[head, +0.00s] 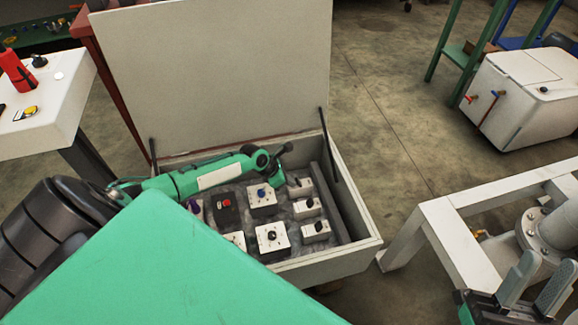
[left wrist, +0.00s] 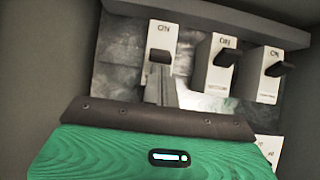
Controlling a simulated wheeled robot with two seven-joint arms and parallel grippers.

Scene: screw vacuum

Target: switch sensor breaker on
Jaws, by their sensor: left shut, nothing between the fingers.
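Three small white breakers with black levers stand in a row at the right of the open control box (head: 365,255). In the head view they are a far breaker (head: 303,191), a middle one (head: 306,208) and a near one (head: 315,231). I cannot read which is the sensor breaker. My left gripper (head: 283,178) is shut and empty at the far breaker. In the left wrist view its fingertips (left wrist: 160,80) are just below the lever (left wrist: 159,56) of the leftmost breaker; contact is unclear. My right gripper (head: 533,290) is open and empty at the lower right.
Other panels sit in the box: one with a red button (head: 226,208), one with a blue knob (head: 262,197) and one with a black knob (head: 272,238). The raised lid (head: 220,75) stands behind. A white frame (head: 440,235) is at the right.

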